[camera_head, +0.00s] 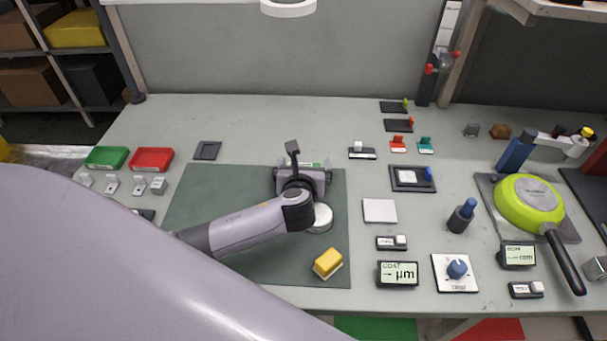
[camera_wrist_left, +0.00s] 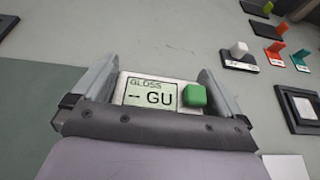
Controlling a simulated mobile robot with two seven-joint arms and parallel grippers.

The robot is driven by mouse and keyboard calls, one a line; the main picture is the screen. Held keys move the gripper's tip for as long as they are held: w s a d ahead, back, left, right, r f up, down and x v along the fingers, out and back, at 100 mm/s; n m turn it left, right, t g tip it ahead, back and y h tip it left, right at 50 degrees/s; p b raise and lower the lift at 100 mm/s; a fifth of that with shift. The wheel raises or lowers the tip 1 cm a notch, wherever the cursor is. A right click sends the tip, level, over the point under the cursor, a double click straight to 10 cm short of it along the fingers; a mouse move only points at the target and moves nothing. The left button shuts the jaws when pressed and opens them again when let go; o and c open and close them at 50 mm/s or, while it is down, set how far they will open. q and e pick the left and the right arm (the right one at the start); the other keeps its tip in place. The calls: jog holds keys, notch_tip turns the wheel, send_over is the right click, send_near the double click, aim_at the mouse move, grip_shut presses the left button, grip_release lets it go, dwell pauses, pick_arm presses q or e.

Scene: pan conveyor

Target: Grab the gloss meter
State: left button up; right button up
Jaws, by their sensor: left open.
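The gloss meter (camera_wrist_left: 152,92) is a small box with a display reading "GLOSS -- GU" and a green button on its right end. In the left wrist view it sits between the two fingers of my open left gripper (camera_wrist_left: 158,74), one finger on each side; I cannot tell whether they touch it. In the head view my left gripper (camera_head: 304,168) is over the back right part of the green mat (camera_head: 205,200). There it hides most of the meter; only a thin strip of it (camera_head: 309,164) shows behind the gripper. My right gripper is not in view.
A white round piece (camera_head: 320,218) lies close beside my left arm, and a yellow block (camera_head: 328,262) is nearer the front. Other gauges, including a coat meter (camera_head: 397,274), stand to the right. A green pan (camera_head: 530,204) is further right. The mat's left part is clear.

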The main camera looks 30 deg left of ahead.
pick_arm(q)
jog(key=c, duration=1)
jog(key=shift+r, duration=0.15)
